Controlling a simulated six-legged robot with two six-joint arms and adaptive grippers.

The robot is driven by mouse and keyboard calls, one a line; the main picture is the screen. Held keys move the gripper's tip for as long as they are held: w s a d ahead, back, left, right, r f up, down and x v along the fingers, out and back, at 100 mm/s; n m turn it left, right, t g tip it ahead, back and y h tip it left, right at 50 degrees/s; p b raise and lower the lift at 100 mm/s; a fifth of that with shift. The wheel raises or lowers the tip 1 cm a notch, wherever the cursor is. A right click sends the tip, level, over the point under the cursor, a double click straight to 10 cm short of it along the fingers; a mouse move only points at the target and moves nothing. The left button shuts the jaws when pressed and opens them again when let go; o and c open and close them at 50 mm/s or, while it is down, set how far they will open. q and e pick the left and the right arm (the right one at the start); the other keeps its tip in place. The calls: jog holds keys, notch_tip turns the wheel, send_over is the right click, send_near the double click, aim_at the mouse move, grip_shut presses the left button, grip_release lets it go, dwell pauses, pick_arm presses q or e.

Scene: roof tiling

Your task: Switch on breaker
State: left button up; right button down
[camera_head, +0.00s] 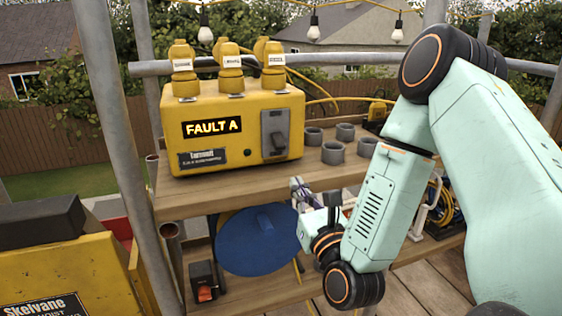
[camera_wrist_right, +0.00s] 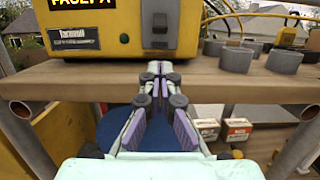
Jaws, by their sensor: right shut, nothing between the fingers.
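A yellow power box (camera_head: 235,125) stands on the upper wooden shelf, with a lit "FAULT A" display (camera_head: 212,127) on its front. The breaker (camera_head: 276,134) is a grey plate with a dark lever at the right of the box's front; its lower part shows in the right wrist view (camera_wrist_right: 160,25). My right gripper (camera_head: 296,184) is shut and empty, in front of the shelf edge and below the breaker. In the right wrist view its purple-padded fingers (camera_wrist_right: 160,68) meet and point toward the box, apart from the breaker. My left gripper is not in view.
Three yellow plugs (camera_head: 231,70) with labels stand on the box. Several grey rings (camera_head: 333,152) sit on the shelf (camera_head: 220,197) to its right. Scaffold poles (camera_head: 115,110) rise at the left. A blue round lid (camera_head: 255,245) is below the shelf.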

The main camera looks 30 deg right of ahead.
aim_at(278, 141)
jog(key=shift+w+d, duration=0.1)
jog(key=b+x, duration=0.1)
jog(key=x, duration=0.9)
jog(key=shift+b, duration=0.3)
